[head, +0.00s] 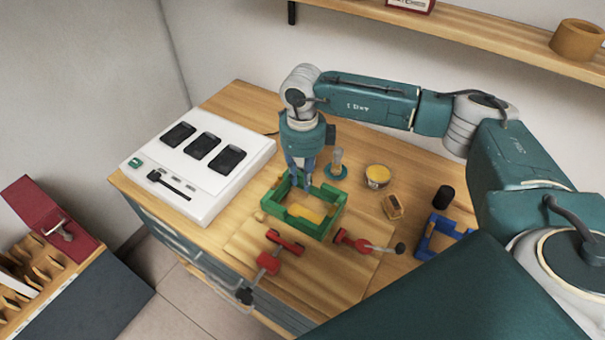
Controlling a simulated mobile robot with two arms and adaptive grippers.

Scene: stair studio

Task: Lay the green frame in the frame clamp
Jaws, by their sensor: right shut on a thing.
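The green frame (328,193) is an open rectangle at the back part of the frame clamp. The frame clamp is a pale wooden board (325,280) with two red clamps, one at front left (270,262) and one at right (352,241). My right gripper (301,180) points down and is shut on the back side of the green frame. I cannot tell whether the frame rests on the board or hangs just above it. Orange-yellow wood shows inside the frame. My left gripper is out of view.
A white device (195,165) with dark panels stands left. A glass bottle (337,163), yellow tin (378,176), wooden block (393,206), black cylinder (444,196) and blue frame (438,236) stand behind and right. A shelf (480,38) hangs above.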

